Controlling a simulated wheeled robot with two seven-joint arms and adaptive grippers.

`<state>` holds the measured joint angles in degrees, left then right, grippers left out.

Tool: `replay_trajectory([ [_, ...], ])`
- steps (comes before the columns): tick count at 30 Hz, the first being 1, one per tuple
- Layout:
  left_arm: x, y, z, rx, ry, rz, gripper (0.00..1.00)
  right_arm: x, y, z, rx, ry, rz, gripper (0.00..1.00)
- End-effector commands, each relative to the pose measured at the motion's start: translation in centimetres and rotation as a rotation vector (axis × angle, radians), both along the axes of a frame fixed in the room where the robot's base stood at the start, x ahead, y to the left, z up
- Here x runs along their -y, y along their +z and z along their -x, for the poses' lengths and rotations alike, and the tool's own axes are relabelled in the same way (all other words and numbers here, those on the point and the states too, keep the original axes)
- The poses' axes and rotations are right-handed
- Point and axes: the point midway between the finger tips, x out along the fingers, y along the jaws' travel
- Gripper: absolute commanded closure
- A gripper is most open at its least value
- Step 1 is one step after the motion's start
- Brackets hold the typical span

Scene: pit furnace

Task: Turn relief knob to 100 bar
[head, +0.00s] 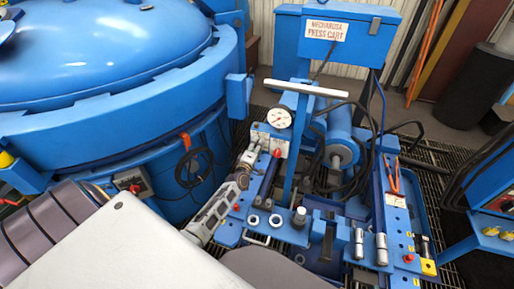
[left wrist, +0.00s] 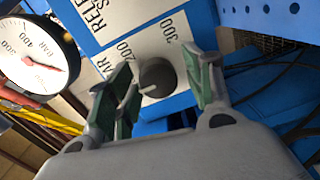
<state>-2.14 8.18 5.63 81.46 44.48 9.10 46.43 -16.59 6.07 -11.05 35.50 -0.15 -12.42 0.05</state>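The relief knob (left wrist: 158,76) is a dark grey round knob on a white scale plate (left wrist: 146,50) marked 200 and 300. A light mark shows on the knob's lower edge; the setting it points to is unclear. My left gripper (left wrist: 164,70) is open, with one finger on each side of the knob and visible gaps between them. In the head view my left gripper (head: 246,160) is at the press cart's valve block (head: 267,138), and the knob cannot be made out there. A pressure gauge (left wrist: 33,58) with a red needle stands left of the plate; it also shows in the head view (head: 278,118). My right gripper is not in view.
A small red knob (head: 277,153) sits close to my left gripper. A white horizontal bar (head: 306,88) crosses above the cart. The large blue furnace (head: 120,90) bounds the left side. Black hoses (left wrist: 265,65) run right of my fingers in the wrist view.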

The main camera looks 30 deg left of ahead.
Motion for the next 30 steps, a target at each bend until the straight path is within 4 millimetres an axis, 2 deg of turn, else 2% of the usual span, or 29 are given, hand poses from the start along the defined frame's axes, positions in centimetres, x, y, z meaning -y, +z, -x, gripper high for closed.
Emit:
replay_trajectory([
  [6,0.0,0.1,0.0,0.001,0.000,0.000,0.45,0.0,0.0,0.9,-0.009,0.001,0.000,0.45],
  [9,0.0,0.1,0.0,0.001,0.000,0.000,0.45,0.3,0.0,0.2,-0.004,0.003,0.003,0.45],
  [16,0.2,0.1,0.5,0.002,-0.001,0.000,0.45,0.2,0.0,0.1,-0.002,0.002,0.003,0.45],
  [30,0.9,0.2,4.1,0.000,0.000,0.000,0.45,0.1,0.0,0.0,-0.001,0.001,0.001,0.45],
])
